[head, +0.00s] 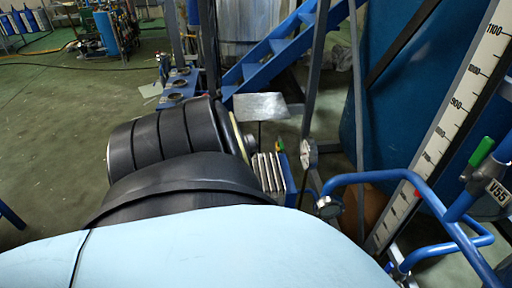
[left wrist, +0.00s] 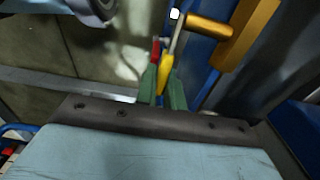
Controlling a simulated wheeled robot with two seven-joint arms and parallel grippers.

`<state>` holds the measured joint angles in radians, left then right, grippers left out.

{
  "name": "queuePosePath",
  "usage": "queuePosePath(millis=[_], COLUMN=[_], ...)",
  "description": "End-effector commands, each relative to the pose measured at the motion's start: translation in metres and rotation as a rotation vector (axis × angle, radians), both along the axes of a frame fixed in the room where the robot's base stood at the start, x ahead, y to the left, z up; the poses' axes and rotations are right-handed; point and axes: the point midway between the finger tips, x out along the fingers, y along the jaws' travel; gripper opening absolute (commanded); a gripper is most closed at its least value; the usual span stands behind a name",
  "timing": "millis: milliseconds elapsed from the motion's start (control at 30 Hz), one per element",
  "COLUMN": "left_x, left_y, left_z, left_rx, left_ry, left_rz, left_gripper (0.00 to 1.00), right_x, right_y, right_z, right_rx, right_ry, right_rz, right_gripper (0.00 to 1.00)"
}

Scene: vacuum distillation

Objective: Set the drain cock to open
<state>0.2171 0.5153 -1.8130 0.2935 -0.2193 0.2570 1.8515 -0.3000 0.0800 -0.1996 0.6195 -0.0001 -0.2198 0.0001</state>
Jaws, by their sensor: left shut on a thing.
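In the left wrist view, my left gripper (left wrist: 162,72) has its two slim green fingers close together around a narrow yellow handle (left wrist: 168,72), which I take to be the drain cock's handle. A small red piece (left wrist: 155,50) shows at the tip of the left finger. In the head view, a small green and yellow spot (head: 279,146) shows beyond my black left forearm; the forearm hides most of the gripper there. I cannot tell the handle's exact angle. My right gripper is not in view.
A gold-coloured fitting (left wrist: 243,38) is close right of the fingers. Blue stairs (head: 275,52) stand behind.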

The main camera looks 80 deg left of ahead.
Motion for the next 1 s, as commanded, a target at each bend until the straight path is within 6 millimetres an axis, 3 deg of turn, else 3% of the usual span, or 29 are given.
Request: queuePosePath(millis=[467,500,633,1000], left_x=[-0.0034,-0.0035,-0.003,-0.0018], left_y=[0.0005,0.0005,0.0004,0.0003], left_z=[-0.0005,-0.0005,-0.0004,0.0037], left_rx=[0.001,0.001,0.0,0.0], left_ry=[0.007,0.007,0.006,0.004], left_rz=[0.002,0.002,0.002,0.002], left_gripper=[0.0,0.15,0.32,0.32], right_x=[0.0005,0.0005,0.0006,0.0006], right_y=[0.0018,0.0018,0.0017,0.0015], right_z=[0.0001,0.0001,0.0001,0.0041], right_rx=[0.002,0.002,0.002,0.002], right_ry=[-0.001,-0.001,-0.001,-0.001], right_rz=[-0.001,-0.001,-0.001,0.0], right_gripper=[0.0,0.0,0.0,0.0])
